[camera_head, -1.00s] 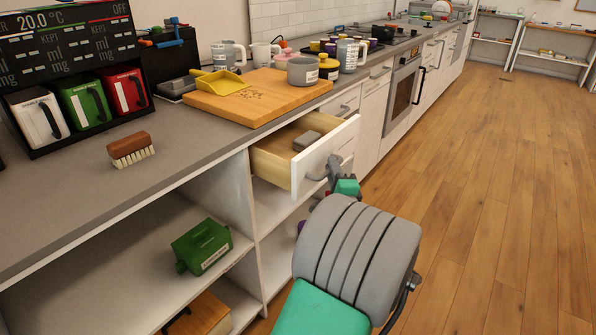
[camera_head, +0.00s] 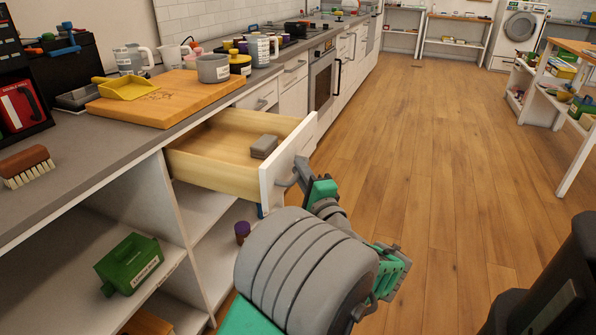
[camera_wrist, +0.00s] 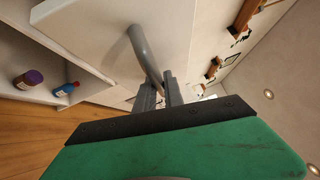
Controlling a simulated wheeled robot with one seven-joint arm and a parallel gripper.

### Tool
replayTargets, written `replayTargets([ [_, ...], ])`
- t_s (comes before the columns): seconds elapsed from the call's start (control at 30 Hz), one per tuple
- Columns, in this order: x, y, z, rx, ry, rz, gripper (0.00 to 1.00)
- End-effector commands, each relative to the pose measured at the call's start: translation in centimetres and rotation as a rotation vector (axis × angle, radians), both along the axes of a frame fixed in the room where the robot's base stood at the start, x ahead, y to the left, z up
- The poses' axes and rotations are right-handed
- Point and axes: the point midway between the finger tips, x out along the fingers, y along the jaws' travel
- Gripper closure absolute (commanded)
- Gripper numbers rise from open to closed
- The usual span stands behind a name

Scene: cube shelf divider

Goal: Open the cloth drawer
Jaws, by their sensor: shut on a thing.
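The drawer (camera_head: 215,178) has a white front and a pale wooden box. It stands well out from the counter, and its inside shows. A small grey block (camera_head: 263,147) lies in it near the front. My gripper (camera_head: 299,178) is at the outer face of the drawer front, shut on the grey bar handle (camera_head: 287,184). In the wrist view the handle (camera_wrist: 146,55) runs from the white drawer front (camera_wrist: 85,25) down between the two fingers of my gripper (camera_wrist: 159,92). No cloth can be made out in the drawer.
A wooden board (camera_head: 155,104) with a yellow dustpan (camera_head: 124,88) is on the counter above. A green box (camera_head: 129,263) is on the open shelf below left. A purple-capped bottle (camera_head: 242,231) stands under the drawer. The wooden floor (camera_head: 430,190) to the right is clear.

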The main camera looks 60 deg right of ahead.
Motion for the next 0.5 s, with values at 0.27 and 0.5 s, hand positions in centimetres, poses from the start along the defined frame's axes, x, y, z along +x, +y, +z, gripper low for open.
replayTargets([
  [0.27, 0.01, 0.01, -0.05, 0.001, 0.000, 0.000, 0.79],
  [0.5, -0.05, -0.02, -0.03, 0.001, -0.001, -0.001, 0.66],
])
